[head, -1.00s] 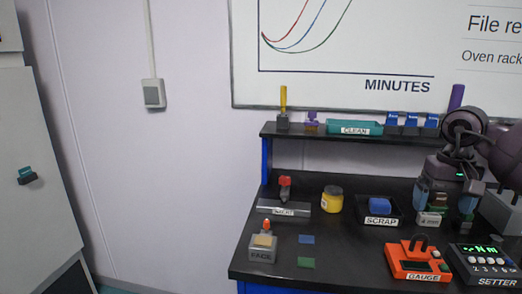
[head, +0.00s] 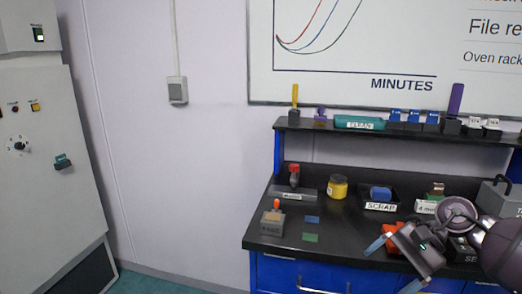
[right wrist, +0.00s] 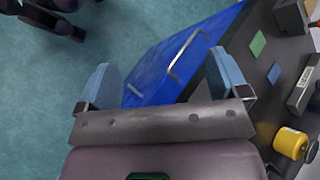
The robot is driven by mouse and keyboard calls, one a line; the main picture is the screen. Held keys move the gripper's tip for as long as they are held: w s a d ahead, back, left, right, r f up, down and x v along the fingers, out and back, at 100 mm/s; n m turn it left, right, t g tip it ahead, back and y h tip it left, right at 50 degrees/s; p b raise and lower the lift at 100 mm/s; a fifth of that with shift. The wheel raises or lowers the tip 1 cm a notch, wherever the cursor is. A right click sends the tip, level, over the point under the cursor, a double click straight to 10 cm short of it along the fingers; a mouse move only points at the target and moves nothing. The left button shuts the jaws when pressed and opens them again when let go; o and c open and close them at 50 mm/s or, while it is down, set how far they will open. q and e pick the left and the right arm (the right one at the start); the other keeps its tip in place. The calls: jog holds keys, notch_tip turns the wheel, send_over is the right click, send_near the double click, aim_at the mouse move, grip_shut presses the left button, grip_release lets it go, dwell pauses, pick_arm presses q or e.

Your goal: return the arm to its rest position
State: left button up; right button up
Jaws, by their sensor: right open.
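My right gripper (head: 392,266) is in the lower right of the head view, in front of the bench's front edge. Its two blue fingertips are apart and nothing is between them. In the right wrist view the open fingers (right wrist: 163,88) frame the blue drawer front (right wrist: 165,75) and the teal floor beyond. My right arm partly hides the orange gauge (head: 395,233) and the setter (head: 462,248). My left gripper is not in view.
The black bench (head: 345,225) holds a scrap tray (head: 380,207), a yellow jar (head: 337,187), a grey block with a red-tipped handle (head: 271,222) and two flat patches. A shelf (head: 350,131) stands behind. Open floor (head: 160,284) and a grey cabinet (head: 50,170) lie left.

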jog(key=s+a+f+m+t+y, duration=0.2)
jog(key=a+f+m+t+y, duration=0.2)
jog(key=a+m+y, duration=0.55)
jog(key=s+d+f+n+t+h, duration=0.3)
jog(key=s+f+n+h, duration=0.5)
jog(key=f, duration=0.4)
jog(key=s+d+f+n+t+h, duration=0.4)
jog(key=s+d+f+n+h, duration=0.1)
jog(key=s+f+n+h, duration=0.4)
notch_tip(320, 180, down, 4)
jog(key=n+h, duration=0.2)
jog(key=n, duration=0.1)
jog(key=shift+s, duration=0.25)
jog(key=shift+f+t, duration=0.1)
jog(key=shift+t, duration=0.2)
